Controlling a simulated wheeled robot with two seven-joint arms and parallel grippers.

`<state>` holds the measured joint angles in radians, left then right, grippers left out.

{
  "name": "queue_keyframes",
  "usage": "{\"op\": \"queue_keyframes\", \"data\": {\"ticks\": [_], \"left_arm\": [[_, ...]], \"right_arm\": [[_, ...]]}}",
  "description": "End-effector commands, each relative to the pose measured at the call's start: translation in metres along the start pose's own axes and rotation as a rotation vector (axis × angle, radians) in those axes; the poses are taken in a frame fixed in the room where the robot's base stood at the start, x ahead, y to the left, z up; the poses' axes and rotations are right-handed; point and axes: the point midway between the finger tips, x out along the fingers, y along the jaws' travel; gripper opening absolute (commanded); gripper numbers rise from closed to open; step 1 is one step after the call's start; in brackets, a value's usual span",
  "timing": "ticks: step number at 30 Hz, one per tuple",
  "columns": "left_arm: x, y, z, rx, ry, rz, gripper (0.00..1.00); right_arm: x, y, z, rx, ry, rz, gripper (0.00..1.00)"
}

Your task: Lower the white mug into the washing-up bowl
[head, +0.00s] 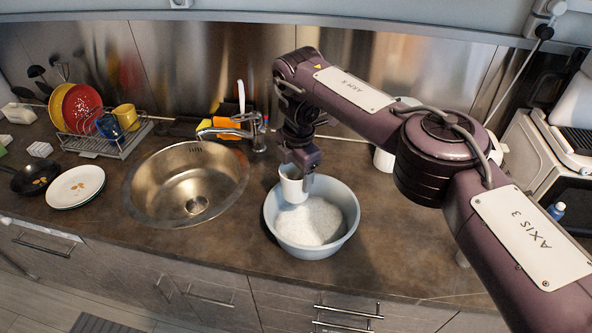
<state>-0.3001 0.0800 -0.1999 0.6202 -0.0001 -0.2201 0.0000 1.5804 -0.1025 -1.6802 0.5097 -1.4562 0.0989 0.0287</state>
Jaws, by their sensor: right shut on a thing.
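The white mug (291,188) is at the left inner side of the washing-up bowl (347,234) in the head view. The pale blue-grey bowl stands on the counter right of the sink and holds whitish, foamy-looking contents. My right gripper (303,176) is shut on the mug from above, and its fingers partly hide the mug. The mug looks roughly upright and overlaps the bowl's back left rim in the picture. I cannot tell whether its base touches the contents. My left gripper is not in view.
A round steel sink (190,185) with a tap (235,130) lies left of the bowl. A dish rack (110,145) with plates and mugs, a white plate (75,187) and a pan (38,176) are further left. The counter's front edge runs close before the bowl.

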Motion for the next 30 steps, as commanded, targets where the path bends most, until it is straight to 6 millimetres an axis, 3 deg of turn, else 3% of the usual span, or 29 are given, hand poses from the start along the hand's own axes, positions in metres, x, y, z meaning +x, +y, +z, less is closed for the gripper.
{"op": "queue_keyframes", "data": {"ticks": [30], "left_arm": [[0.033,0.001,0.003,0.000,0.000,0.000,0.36]], "right_arm": [[0.053,-0.003,-0.001,0.000,0.001,0.001,0.40]]}}
